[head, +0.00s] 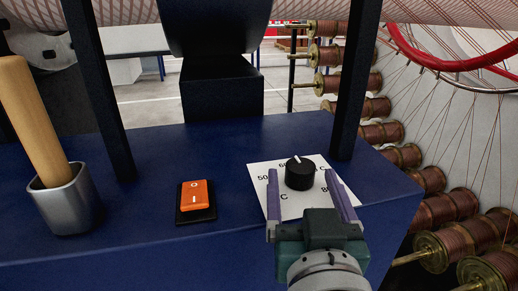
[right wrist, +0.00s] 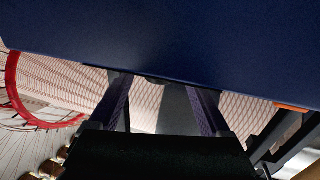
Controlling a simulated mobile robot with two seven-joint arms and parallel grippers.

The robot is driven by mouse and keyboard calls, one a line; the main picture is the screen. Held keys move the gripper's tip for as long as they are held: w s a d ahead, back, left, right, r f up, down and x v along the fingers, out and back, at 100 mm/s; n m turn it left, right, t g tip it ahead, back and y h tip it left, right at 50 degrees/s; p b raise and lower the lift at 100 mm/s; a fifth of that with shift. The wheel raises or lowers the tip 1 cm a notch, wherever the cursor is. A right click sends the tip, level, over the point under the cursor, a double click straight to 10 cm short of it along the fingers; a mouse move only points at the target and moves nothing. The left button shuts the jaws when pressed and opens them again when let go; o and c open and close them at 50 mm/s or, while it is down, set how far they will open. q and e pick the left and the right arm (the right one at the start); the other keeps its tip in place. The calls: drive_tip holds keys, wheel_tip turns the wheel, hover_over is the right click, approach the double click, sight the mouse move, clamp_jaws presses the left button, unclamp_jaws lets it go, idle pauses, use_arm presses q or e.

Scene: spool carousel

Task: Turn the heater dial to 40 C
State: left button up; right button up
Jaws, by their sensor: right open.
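The heater dial (head: 299,174) is a round black knob with a white pointer mark. The mark points to the far side, slightly left, right of the partly hidden 60. The dial stands on a white scale plate (head: 262,173); 50 and part of an 80 also show, but I cannot make out a 40. My right gripper (head: 301,172) is open, with its purple fingers left and right of the dial in the head view; I cannot tell whether they touch it. Its fingers also show in the right wrist view (right wrist: 160,85), where the dial is not clearly visible. My left gripper is not in view.
An orange rocker switch (head: 196,195) sits left of the plate on the blue bench top (head: 140,215). A metal cup (head: 68,203) with a wooden handle (head: 32,122) stands further left. A dark post (head: 355,85) rises behind the dial. Copper spools (head: 440,208) line the right side.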

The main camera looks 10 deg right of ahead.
sight(304, 179)
drive_tip(key=shift+b+x, duration=0.3)
drive_tip(key=shift+x, duration=1.4)
drive_tip(key=shift+c, duration=0.3)
clamp_jaws()
drive_tip(key=shift+y, duration=0.3)
